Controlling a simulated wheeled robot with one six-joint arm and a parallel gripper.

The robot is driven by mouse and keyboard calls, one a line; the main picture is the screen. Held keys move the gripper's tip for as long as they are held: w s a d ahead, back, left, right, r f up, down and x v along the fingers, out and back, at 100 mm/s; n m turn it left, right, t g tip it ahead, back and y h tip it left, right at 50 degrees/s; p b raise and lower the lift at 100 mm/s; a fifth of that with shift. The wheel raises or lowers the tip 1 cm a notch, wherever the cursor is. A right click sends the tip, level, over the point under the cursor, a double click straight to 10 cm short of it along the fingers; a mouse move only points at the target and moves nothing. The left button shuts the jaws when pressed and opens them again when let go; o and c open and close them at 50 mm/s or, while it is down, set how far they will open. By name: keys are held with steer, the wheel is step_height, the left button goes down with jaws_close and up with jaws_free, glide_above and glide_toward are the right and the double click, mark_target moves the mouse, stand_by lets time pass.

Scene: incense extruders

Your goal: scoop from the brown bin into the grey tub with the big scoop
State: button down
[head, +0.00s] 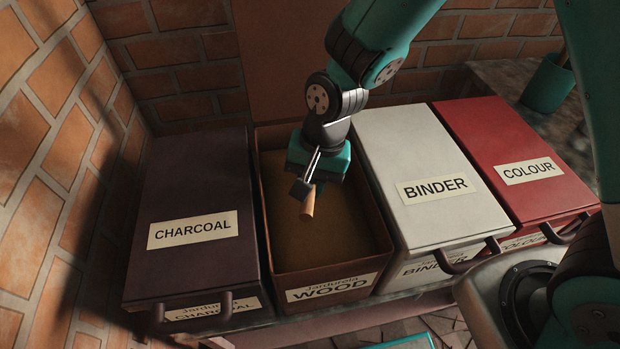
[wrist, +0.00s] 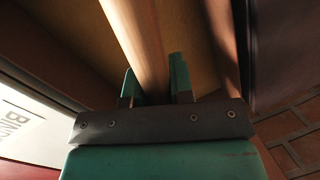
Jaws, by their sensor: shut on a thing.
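The brown bin (head: 327,267), labelled WOOD, stands open between the charcoal and binder bins, with brown powder (head: 345,225) inside. My gripper (head: 304,188) is inside its opening, over the powder. It is shut on a wooden handle, taken to be the big scoop's (head: 308,206), whose end sticks out towards the front. In the wrist view the handle (wrist: 138,42) runs between the two fingers of my gripper (wrist: 154,90) and out at the top. The scoop's bowl is hidden in both views. I see no grey tub.
The closed charcoal bin (head: 190,190) is close on the left. The closed white binder bin (head: 430,160) and red colour bin (head: 510,140) are on the right. A brick wall (head: 60,130) bounds the left side. A teal pot (head: 547,85) stands at the back right.

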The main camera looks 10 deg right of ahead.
mark_target(302, 210)
steer(key=r+p, duration=0.1)
steer(key=s+r, duration=0.1)
steer(key=r, duration=0.1)
steer(key=shift+s+a+r+t+p, duration=0.1)
steer(key=shift+s+a+t+p, duration=0.1)
steer(key=shift+t+p, duration=0.15)
steer(key=shift+t+h, duration=0.3)
steer(key=shift+t, duration=0.05)
steer(key=shift+s+a+r+p, duration=0.4)
steer(key=shift+s+r+p, duration=0.2)
steer(key=shift+s, duration=0.75)
steer(key=shift+s+a+r+p, duration=0.5)
steer(key=shift+s+r, duration=0.2)
steer(key=shift+s, duration=0.7)
steer(key=shift+s+a+r+p, duration=0.35)
steer(key=shift+s+r+p, duration=0.25)
steer(key=shift+s, duration=0.75)
